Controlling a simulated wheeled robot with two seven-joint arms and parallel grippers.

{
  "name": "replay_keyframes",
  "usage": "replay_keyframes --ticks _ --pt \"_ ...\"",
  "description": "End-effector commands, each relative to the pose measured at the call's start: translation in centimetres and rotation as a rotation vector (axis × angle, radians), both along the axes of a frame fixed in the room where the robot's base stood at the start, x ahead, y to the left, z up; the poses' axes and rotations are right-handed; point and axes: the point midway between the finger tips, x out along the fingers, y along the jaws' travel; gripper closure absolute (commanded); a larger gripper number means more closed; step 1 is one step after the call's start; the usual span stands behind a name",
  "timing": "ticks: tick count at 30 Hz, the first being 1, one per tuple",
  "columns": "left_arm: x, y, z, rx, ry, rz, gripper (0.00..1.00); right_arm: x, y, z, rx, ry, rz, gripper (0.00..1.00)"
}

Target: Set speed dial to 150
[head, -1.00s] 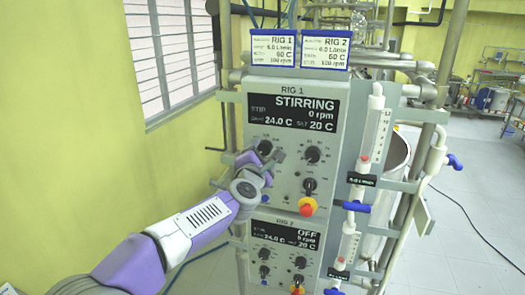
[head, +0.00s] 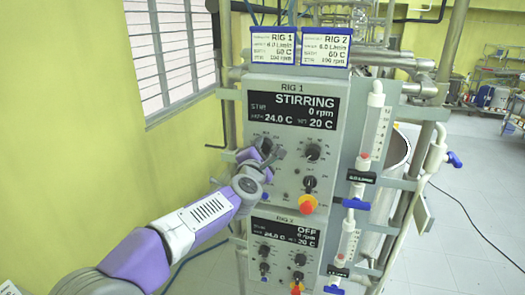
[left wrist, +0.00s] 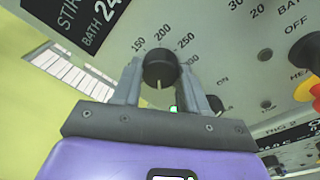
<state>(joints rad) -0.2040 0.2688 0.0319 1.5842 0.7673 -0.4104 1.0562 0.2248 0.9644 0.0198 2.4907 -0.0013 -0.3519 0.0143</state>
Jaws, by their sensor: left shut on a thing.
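The rig 1 panel (head: 332,165) has a dark display (head: 293,108) reading STIRRING, 0 rpm, 24.0 C and 20 C. My left gripper (head: 270,150) is at the upper left dial of this panel and mostly hides it in the head view. In the left wrist view, the black speed dial (left wrist: 160,68) sits between the fingers of my left gripper (left wrist: 158,82), which is shut on it. Numbers 150, 200 and 250 show around the dial's far side. A pale pointer line on the knob points toward the gripper's palm, away from those numbers. My right gripper is not in view.
Another black dial (head: 313,152) and a red-yellow knob (head: 308,204) are close to the right. The rig 2 panel (head: 284,250), reading OFF, is below. Two setting cards (head: 272,48) hang above; their small print is blurred. Flow tubes (head: 374,130) stand at the right.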

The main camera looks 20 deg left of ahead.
Motion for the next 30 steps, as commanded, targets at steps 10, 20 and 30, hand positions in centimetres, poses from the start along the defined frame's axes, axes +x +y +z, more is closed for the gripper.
replay_keyframes --ticks 10,20,30 --pt "-0.01 0.00 -0.09 0.185 -0.007 0.000 0.88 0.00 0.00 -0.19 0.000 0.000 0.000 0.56" --pt "-0.01 0.02 -0.15 0.492 -0.017 0.000 0.88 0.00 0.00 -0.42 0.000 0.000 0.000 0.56" --pt "0.00 0.08 -0.17 0.815 -0.028 0.000 0.88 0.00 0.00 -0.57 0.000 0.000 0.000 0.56"
